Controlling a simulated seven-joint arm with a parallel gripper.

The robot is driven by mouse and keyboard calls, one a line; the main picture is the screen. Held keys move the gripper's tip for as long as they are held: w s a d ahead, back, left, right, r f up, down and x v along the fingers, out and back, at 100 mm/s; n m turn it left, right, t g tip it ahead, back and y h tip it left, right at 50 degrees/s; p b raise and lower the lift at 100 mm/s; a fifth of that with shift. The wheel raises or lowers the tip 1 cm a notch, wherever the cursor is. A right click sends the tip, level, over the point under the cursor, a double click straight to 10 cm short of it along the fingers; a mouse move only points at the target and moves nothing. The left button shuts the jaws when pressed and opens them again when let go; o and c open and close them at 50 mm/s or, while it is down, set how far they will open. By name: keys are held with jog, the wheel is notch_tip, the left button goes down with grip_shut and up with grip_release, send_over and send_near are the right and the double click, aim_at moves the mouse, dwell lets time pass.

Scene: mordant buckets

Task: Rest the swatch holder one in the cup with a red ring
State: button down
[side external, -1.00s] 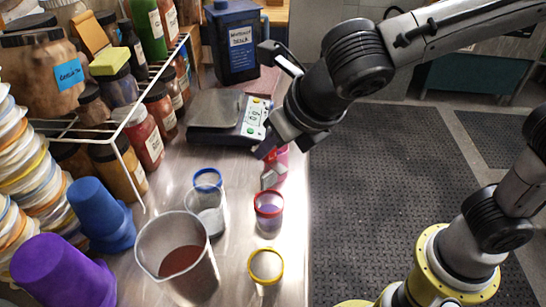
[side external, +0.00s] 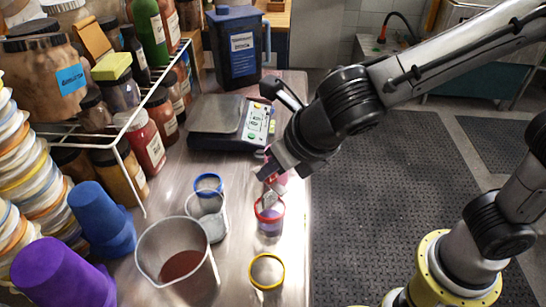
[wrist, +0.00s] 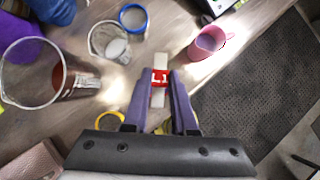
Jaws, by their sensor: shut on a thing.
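My gripper (side external: 271,176) is shut on the swatch holder (wrist: 160,66), a pale strip with a red patch marked "L1" in the wrist view. In the side view the swatch holder (side external: 267,200) hangs below the fingers, its lower end at the mouth of the cup with a red ring (side external: 269,228). Whether it is inside the rim or just above it, I cannot tell. That cup is clear, with purple contents, and stands upright. In the wrist view it is mostly hidden behind the fingers and holder.
A yellow-ringed cup (side external: 266,271), a blue-ringed cup (side external: 208,183), a small clear beaker (side external: 212,222) and a large beaker with red-brown liquid (side external: 178,258) stand close by. A pink cup (wrist: 208,43) stands beyond the holder. A scale (side external: 228,124) sits behind.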

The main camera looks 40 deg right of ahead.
aim_at(270, 197)
jog(key=shift+f, duration=3.5)
jog(key=c, duration=0.6)
grip_release()
jog(key=shift+c, duration=0.2)
jog(key=v, duration=1.4)
jog(key=shift+w, duration=0.1)
